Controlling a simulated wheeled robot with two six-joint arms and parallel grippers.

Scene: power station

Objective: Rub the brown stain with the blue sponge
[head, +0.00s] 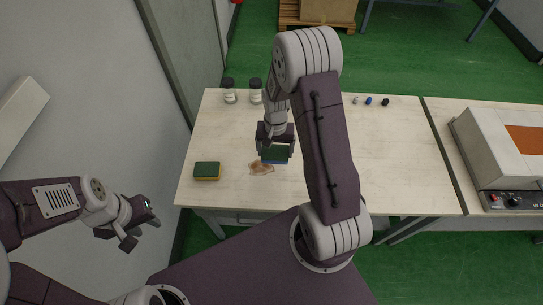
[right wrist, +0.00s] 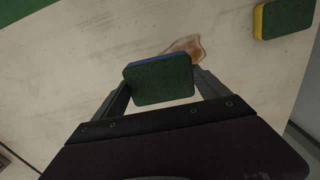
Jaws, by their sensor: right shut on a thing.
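The blue sponge (head: 275,155) has a dark green top and a blue lower layer. My right gripper (head: 276,146) is shut on it near the middle-left of the table. In the right wrist view the sponge (right wrist: 160,80) sits between the two fingers. The brown stain (head: 261,168) is on the tabletop just left of and in front of the sponge. In the right wrist view the stain (right wrist: 187,47) shows partly behind the sponge's edge; I cannot tell whether they touch. My left gripper (head: 141,230) is open and empty, off the table's left side.
A yellow sponge with a green top (head: 207,171) lies left of the stain. Two dark-lidded jars (head: 229,92) stand at the back left. Several small items (head: 369,101) lie at the back right. A boxy device (head: 500,148) is on the right-hand table.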

